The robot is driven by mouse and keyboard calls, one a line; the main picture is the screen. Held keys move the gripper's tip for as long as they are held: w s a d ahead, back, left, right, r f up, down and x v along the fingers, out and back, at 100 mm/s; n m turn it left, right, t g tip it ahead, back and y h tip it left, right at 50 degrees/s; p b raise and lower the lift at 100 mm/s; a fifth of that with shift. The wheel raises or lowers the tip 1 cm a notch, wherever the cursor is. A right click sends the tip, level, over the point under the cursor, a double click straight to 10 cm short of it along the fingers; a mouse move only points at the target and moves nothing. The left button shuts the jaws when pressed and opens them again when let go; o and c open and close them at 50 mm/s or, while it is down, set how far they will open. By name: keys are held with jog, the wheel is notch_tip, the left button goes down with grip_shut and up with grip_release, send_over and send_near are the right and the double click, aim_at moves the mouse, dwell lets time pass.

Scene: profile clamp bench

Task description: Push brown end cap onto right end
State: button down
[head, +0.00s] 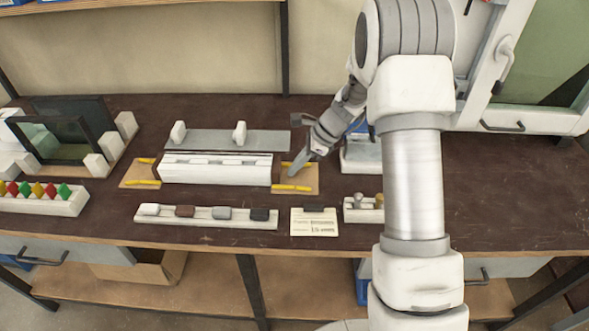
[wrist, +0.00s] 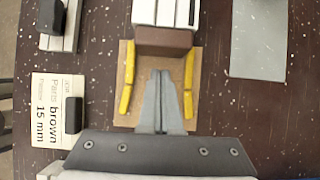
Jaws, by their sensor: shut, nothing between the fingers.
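The white profile (head: 215,172) lies across the bench. A brown end cap (wrist: 165,42) sits at its right end in the wrist view, against the profile end (wrist: 163,12); whether it is fully seated I cannot tell. My gripper (wrist: 162,73) is shut and empty. Its fingertips point at the cap's outer face with a small gap, over the tan board between two yellow strips. In the head view my gripper (head: 292,174) is just right of the profile's right end.
A cap rack (head: 205,224) holding several blocks, one brown, stands in front. A card (head: 314,226) reading brown and 15 mm lies right of it. A grey plate (head: 212,141) with two white posts is behind the profile. The bench at right is partly clear.

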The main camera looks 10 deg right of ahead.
notch_tip(320, 180, up, 8)
jog(key=p, duration=0.6)
jog(key=shift+p, duration=0.3)
dwell(0.4)
jog(key=s+r+n+t+h, duration=0.1)
jog(key=s+r+n, duration=0.45)
jog(key=r, duration=0.35)
jog(key=s+r+n+h, duration=0.2)
jog(key=s+r+n, duration=0.3)
jog(key=s+r, duration=0.25)
jog(key=s+d+r+n+t+h, duration=0.1)
jog(key=s+d+r+n, duration=0.1)
jog(key=s+n, duration=0.3)
jog(key=s+d+r+n+t+h, duration=0.2)
jog(key=s+r+n, duration=0.1)
jog(key=s, duration=0.8)
jog(key=shift+r+n, duration=0.25)
jog(key=shift+n, duration=0.6)
jog(key=shift+s, duration=0.1)
